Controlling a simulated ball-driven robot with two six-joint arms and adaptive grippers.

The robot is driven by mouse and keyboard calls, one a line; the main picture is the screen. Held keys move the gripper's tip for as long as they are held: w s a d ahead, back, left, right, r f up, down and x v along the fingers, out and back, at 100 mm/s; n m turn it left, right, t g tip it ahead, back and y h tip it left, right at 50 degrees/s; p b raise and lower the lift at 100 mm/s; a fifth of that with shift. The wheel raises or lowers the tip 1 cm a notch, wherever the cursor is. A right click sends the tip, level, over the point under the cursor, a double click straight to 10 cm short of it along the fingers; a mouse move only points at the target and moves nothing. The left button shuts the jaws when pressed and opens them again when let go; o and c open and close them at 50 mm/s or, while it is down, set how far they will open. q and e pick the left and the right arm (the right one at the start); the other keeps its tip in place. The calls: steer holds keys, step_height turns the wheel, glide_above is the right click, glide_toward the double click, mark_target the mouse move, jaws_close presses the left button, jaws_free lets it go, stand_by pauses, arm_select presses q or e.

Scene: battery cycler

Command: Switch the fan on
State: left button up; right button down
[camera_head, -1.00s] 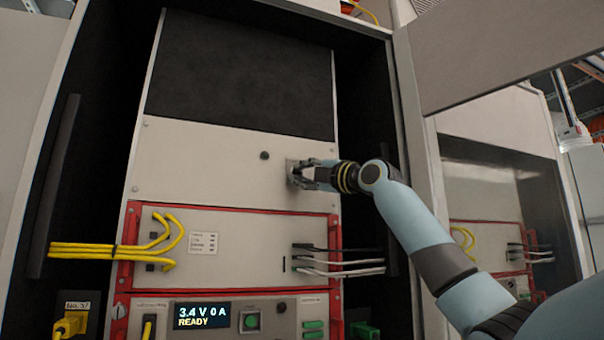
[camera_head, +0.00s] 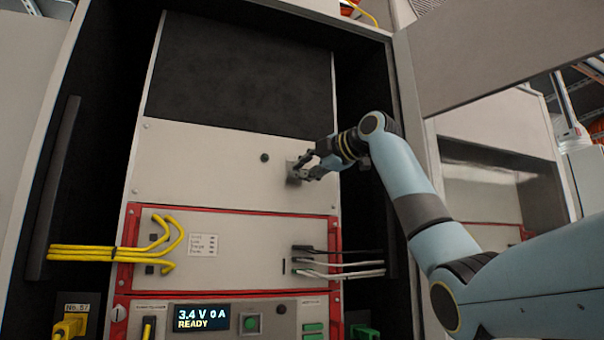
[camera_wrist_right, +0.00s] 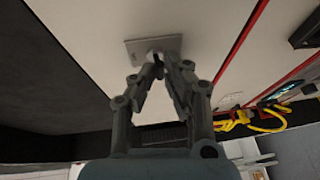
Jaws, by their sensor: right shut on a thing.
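The fan switch sits on a small grey plate (camera_head: 291,170) at the right side of the blank light panel in the rack. The plate also shows in the wrist view (camera_wrist_right: 172,47); its lettering is too small to read. My right gripper (camera_head: 302,172) reaches it from the right and slants down to the left. In the wrist view my right gripper (camera_wrist_right: 156,67) has its fingertips closed together on the switch's small lever at the plate. The tips mostly hide the lever, so I cannot tell its position. My left gripper is not in view.
A dark round knob (camera_head: 264,158) sits left of the plate. Below are a red-framed unit (camera_head: 240,262) with yellow and black-and-white cables, and a display (camera_head: 202,317) reading 3.4 V 0 A READY. The open cabinet door (camera_head: 409,95) stands close on the right.

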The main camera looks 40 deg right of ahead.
steer(key=shift+w+r+m+g, duration=0.1)
steer(key=shift+r+m+g, duration=0.3)
steer(key=shift+g, duration=0.6)
steer(key=shift+w+r+m+g, duration=0.15)
steer(key=shift+r+m+g, duration=0.15)
steer(key=shift+g, duration=0.7)
steer(key=shift+w+r+m+g, duration=0.1)
steer(key=shift+r+m+g, duration=0.3)
steer(key=shift+g, duration=0.6)
steer(key=shift+d, duration=0.1)
steer(key=c, duration=1.7)
jaws_free()
steer(key=shift+r, duration=0.1)
steer(key=v, duration=1.1)
steer(key=shift+s+d+r, duration=0.2)
steer(key=shift+d+r, duration=0.05)
steer(key=shift+r, duration=0.05)
